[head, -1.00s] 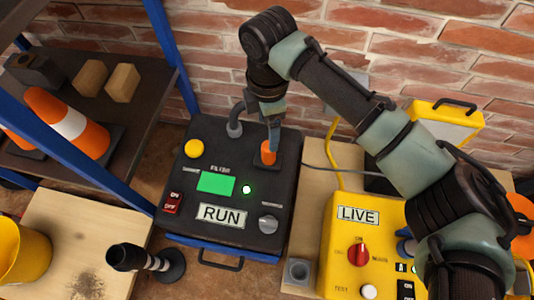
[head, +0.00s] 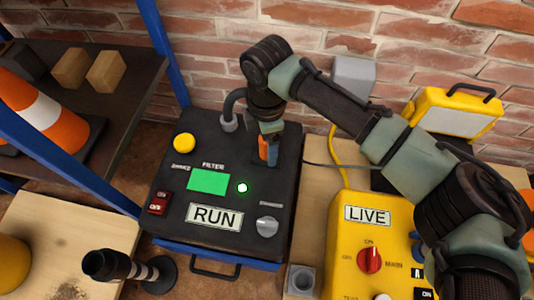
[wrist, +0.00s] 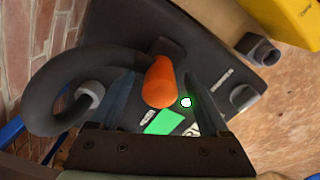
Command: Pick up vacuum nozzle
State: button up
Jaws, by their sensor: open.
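The vacuum nozzle appears to be the orange cylinder (head: 263,148) standing at the back right of the black vacuum unit (head: 170,225). In the wrist view the orange cylinder (wrist: 159,82) has a dark curved hose (wrist: 60,72) running from its upper end to a grey port. My gripper (head: 268,146) points down over it, with its fingers on either side. In the wrist view my gripper (wrist: 160,76) is open, and a gap shows between the cylinder and the right finger. Contact on the left side is unclear, as the hose partly covers that finger.
The unit has a RUN label (head: 215,216) and a lit green panel (head: 208,181). A yellow LIVE box (head: 350,240) stands to the right. A blue-framed shelf (head: 130,120) and brick wall (head: 240,50) bound the space.

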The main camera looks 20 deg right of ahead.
grip_shut()
dwell(0.4)
jog(key=shift+r, duration=0.1)
notch_tip(320, 180, up, 10)
jog(key=p, duration=0.6)
jog(key=shift+p, duration=0.35)
